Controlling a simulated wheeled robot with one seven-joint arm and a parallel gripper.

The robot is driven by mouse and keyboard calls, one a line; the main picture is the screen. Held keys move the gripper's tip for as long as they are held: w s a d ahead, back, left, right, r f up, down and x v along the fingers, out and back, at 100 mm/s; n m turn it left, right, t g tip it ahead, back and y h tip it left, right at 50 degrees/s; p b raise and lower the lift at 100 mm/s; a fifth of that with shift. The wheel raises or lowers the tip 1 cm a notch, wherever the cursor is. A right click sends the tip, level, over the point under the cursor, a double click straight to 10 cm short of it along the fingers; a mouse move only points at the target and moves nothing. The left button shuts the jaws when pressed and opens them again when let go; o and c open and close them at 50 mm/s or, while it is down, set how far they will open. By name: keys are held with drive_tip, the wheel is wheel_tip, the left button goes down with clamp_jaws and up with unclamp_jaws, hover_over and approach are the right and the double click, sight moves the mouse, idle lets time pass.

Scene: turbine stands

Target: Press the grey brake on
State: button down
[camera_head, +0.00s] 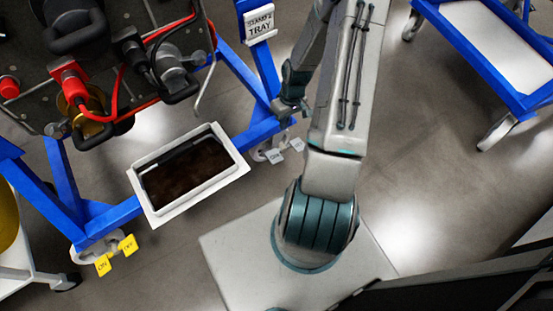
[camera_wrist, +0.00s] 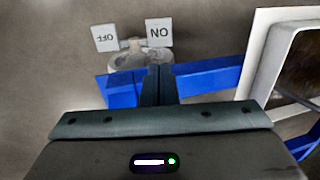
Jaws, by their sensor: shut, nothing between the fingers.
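The grey brake is a caster with two pale grey pedals at the foot of the blue stand. In the wrist view the ON pedal (camera_wrist: 159,32) and the OFF pedal (camera_wrist: 105,38) stick out beyond the caster. In the head view the ON pedal (camera_head: 275,156) is the one nearer the tray, and the OFF pedal (camera_head: 297,144) is right of it. My gripper (camera_head: 285,106) is shut and empty. In the wrist view its fingertips (camera_wrist: 158,72) overlap the blue beam, just below the ON pedal in the picture, with no visible contact with the pedals.
A white-rimmed tray (camera_head: 225,178) of dark liquid sits beside the blue stand leg (camera_head: 235,75). A second caster has yellow ON and OFF pedals (camera_head: 115,255). The engine (camera_head: 110,70) overhangs at upper left. A blue cart (camera_head: 500,60) stands at upper right. Floor beyond the grey pedals is clear.

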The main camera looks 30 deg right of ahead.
sight(275, 157)
drive_tip(key=a+f+b, duration=0.1)
drive_tip(key=f+b, duration=0.1)
drive_tip(key=f, duration=0.3)
drive_tip(key=a+f+b, duration=0.1)
drive_tip(key=f+b, duration=0.1)
drive_tip(key=f, duration=0.4)
drive_tip(key=a+f+b, duration=0.1)
drive_tip(key=f+b, duration=0.2)
drive_tip(key=f, duration=0.3)
drive_tip(key=shift+s+f, duration=0.2)
drive_tip(key=shift+s, duration=0.1)
